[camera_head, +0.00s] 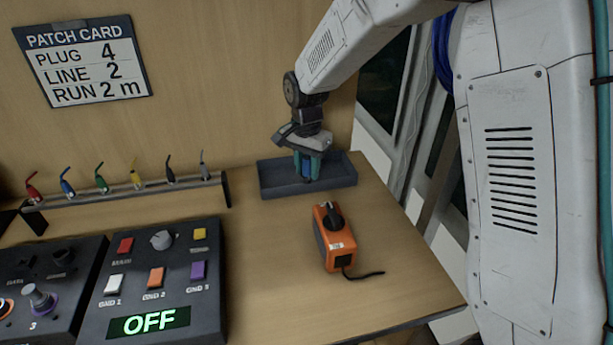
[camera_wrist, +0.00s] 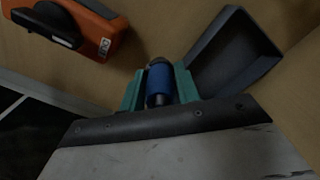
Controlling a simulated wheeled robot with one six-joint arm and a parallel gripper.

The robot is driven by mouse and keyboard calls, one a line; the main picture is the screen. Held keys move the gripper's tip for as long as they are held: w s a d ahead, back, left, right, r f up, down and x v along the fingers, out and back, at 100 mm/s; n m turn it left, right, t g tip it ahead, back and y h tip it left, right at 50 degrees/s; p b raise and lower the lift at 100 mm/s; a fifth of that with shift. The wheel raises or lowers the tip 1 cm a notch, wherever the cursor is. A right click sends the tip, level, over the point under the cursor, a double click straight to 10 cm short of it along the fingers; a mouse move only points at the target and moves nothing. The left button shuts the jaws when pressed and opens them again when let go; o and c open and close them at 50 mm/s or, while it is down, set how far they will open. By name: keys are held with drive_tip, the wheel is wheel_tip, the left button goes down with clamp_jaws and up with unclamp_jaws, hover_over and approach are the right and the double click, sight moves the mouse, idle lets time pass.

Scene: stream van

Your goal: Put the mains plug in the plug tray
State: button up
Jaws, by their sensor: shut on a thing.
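The mains plug (camera_wrist: 159,84) is a blue cylinder with a dark end, held between the teal fingers of my gripper (camera_wrist: 158,90) in the wrist view. My gripper (camera_head: 308,166) is shut on it and points down in the head view, where a little blue shows between the fingers. The plug tray (camera_head: 335,183) is a dark grey, shallow open tray at the back right of the bench. The fingers overlap the tray in the head view. In the wrist view the tray (camera_wrist: 232,55) lies just right of the fingers. The height of the plug over the tray is unclear.
An orange device (camera_head: 334,238) with a black knob and short cable sits in front of the tray. A rack (camera_head: 130,189) of coloured plugs stands left. A control panel (camera_head: 152,280) reading OFF is front left. A patch card (camera_head: 85,60) hangs on the wall.

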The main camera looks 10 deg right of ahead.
sight(306, 179)
wheel_tip(306, 179, down, 4)
drive_tip(key=shift+a+r, duration=0.15)
drive_tip(key=shift+r, duration=0.05)
drive_tip(key=shift+w+f, duration=0.1)
drive_tip(key=shift+f, duration=0.2)
drive_tip(key=w+d, duration=0.2)
drive_tip(key=w, duration=0.2)
drive_tip(key=w+d+f, duration=0.1)
drive_tip(key=w+d, duration=0.2)
drive_tip(key=w, duration=0.2)
drive_tip(key=w+d, duration=0.3)
drive_tip(key=w, duration=0.1)
drive_tip(key=shift+w+d+f, duration=0.1)
drive_tip(key=shift+w+f, duration=0.2)
drive_tip(key=shift+f, duration=1.75)
drive_tip(key=o, duration=1.1)
drive_tip(key=shift+f, duration=0.15)
wheel_tip(306, 179, up, 12)
drive_tip(key=shift+r, duration=0.25)
